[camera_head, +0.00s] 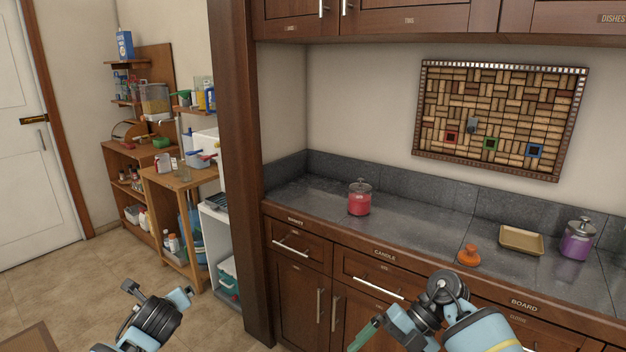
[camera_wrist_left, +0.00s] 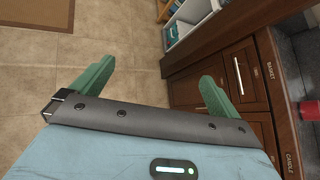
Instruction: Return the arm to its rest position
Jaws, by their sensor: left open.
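My left gripper (camera_wrist_left: 155,71) shows in the left wrist view, with its two green fingers wide apart and nothing between them. Floor tiles and the dark cabinet side lie beyond the fingers. In the head view, a black joint of my left arm (camera_head: 152,316) shows at the bottom left over the floor; its fingers are not visible there. My right arm (camera_head: 445,292) is bent at the bottom, right of centre, before the drawers. A green finger-like part (camera_head: 364,336) shows at its left, cut by the frame edge, so its opening is unclear.
A grey counter (camera_head: 420,225) holds a red jar (camera_head: 359,198), an orange object (camera_head: 468,256), a tan tray (camera_head: 521,240) and a purple jar (camera_head: 577,240). Wooden drawers (camera_head: 298,245) face the arms. A wooden post (camera_head: 238,170) and shelves (camera_head: 185,190) stand left.

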